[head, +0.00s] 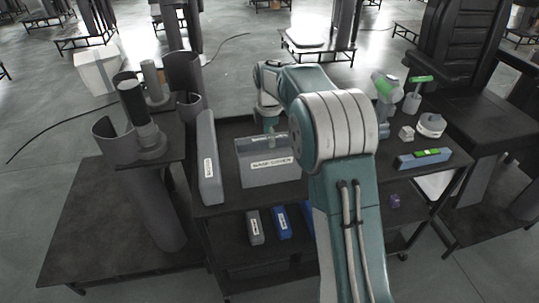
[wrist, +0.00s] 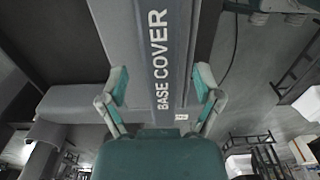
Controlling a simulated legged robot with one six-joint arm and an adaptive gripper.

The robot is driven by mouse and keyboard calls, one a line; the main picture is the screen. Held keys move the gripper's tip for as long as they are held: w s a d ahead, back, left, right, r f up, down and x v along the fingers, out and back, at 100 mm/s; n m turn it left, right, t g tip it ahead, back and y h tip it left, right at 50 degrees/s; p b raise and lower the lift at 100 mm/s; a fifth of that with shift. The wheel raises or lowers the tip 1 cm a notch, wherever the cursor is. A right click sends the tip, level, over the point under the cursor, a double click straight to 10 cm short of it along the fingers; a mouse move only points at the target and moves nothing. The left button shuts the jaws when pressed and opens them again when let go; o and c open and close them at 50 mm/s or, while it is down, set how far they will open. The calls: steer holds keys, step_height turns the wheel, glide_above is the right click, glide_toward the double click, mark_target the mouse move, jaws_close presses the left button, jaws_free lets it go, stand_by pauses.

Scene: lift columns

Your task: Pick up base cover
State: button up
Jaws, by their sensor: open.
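The base cover (head: 284,174) is a grey box-like part with a white "BASE COVER" label, standing on the dark cart top in the head view. In the wrist view the base cover (wrist: 128,42) runs up the middle of the picture, its lettering between my fingers. My gripper (wrist: 161,86) is open, with one teal finger on each side of the cover. In the head view my gripper (head: 269,132) is over the cover's top edge, partly hidden by my arm. I cannot tell whether the fingers touch the cover.
A tall grey panel (head: 208,160) stands just left of the cover. A green-topped level (head: 425,158) and small tools lie on the right of the cart. Grey (head: 254,228) and blue (head: 282,223) boxes sit on the lower shelf. Column parts (head: 140,115) stand at left.

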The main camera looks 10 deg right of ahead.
steer(key=shift+f, duration=0.65)
jaws_close()
steer(key=shift+r, duration=0.1)
